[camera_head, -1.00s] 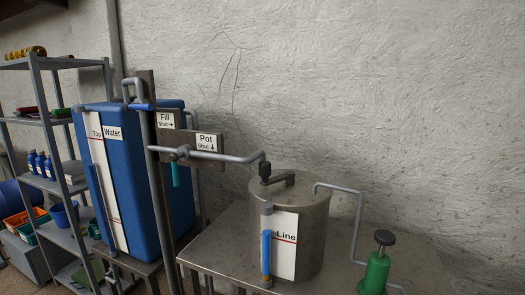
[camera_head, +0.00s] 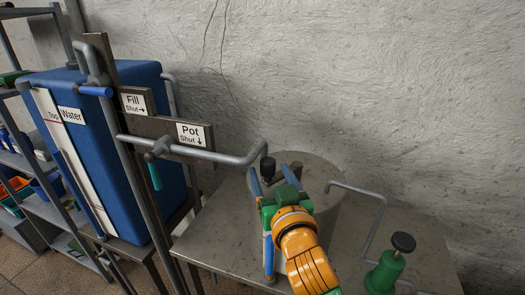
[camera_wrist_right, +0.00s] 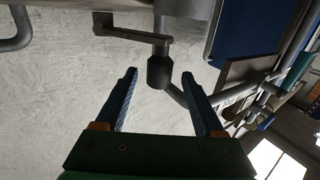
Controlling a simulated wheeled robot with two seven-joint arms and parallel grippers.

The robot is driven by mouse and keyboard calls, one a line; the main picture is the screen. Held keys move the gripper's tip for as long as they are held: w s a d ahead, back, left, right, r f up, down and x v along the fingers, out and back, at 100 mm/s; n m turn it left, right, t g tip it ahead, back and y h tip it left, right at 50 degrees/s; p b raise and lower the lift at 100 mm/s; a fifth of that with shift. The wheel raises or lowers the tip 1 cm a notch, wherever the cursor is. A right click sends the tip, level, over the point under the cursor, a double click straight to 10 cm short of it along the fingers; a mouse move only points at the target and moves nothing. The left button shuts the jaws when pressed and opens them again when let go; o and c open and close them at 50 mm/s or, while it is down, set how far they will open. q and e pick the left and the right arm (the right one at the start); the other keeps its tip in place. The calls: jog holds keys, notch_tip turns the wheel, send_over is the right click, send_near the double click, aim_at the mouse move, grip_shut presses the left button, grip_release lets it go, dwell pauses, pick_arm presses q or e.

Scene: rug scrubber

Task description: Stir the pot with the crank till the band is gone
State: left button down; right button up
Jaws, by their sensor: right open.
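The metal pot (camera_head: 325,185) stands on a grey table, its front largely hidden by my right arm. The crank's black knob (camera_head: 267,170) stands above its lid. In the right wrist view, the knob (camera_wrist_right: 160,72) hangs upside down from the flat crank arm (camera_wrist_right: 125,33). My right gripper (camera_head: 274,181) is open, its blue fingers one on each side of the knob. In the right wrist view, gaps show between the knob and both fingers (camera_wrist_right: 158,75). I cannot make out a band on the pot. My left gripper is out of view.
A grey pipe (camera_head: 210,154) from the Pot valve ends close by the knob. The Pot sign (camera_head: 191,134) and Fill sign (camera_head: 134,103) are left of it, before the blue water tank (camera_head: 137,90). A green pump (camera_head: 384,274) stands right of the pot.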

aim_at(270, 168)
jog(key=shift+d+r+p, duration=0.1)
jog(key=shift+r+p, duration=0.4)
jog(key=shift+r, duration=0.25)
jog(key=shift+w, duration=0.35)
jog(key=shift+w+a+f, duration=0.2)
jog(key=shift+w+a, duration=0.05)
jog(key=shift+w, duration=0.3)
jog(key=shift+w+a+f, duration=0.15)
jog(key=shift+w+a, duration=0.1)
jog(key=shift+w, duration=0.25)
jog(key=shift+w+f, duration=0.2)
jog(key=shift+w, duration=0.2)
jog(key=shift+s, duration=0.15)
jog(key=shift+c, duration=0.3)
jog(key=shift+s+d+r, duration=0.1)
jog(key=shift+s+r, duration=0.05)
jog(key=shift+s, duration=0.05)
jog(key=c, duration=0.4)
jog(key=shift+s, duration=0.1)
jog(key=c, duration=0.3)
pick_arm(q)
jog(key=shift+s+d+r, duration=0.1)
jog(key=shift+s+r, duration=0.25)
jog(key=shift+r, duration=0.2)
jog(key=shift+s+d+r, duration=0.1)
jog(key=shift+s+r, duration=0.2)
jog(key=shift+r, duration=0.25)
pick_arm(e)
grip_shut()
